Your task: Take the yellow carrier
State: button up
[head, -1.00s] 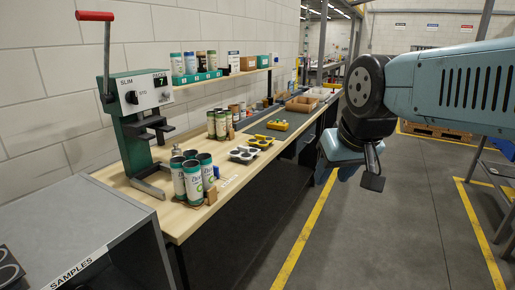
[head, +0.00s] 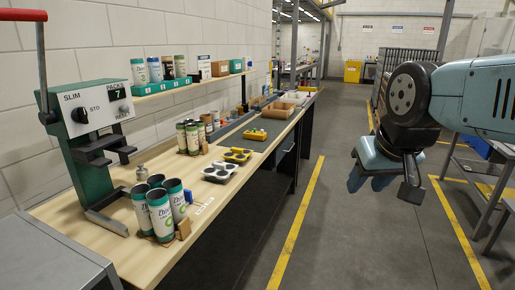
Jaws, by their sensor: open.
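A yellow carrier (head: 247,151) with dark round wells lies on the wooden bench, just behind a pale grey carrier (head: 208,173) with similar wells. A second yellow thing (head: 257,133) lies farther back on the dark mat; it is too small to tell exactly what it is. My gripper (head: 370,184) hangs over the aisle to the right of the bench, its blue fingers pointing down. It is open, with nothing seen between the fingers, and is well apart from the yellow carrier.
Several printed cans (head: 160,215) stand at the bench's front edge, with more cans (head: 193,138) behind. A green press (head: 87,150) with a red-handled lever stands left. A shelf (head: 165,88) runs along the wall. Open boxes (head: 277,110) lie farther back. The aisle floor is clear.

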aim_at(239, 154)
jog(key=z, duration=0.3)
jog(key=i, duration=1.65)
jog(key=u, duration=0.6)
jog(key=k, duration=0.9)
jog(key=u, duration=0.2)
jog(key=i, duration=0.9)
jog(key=z, duration=0.1)
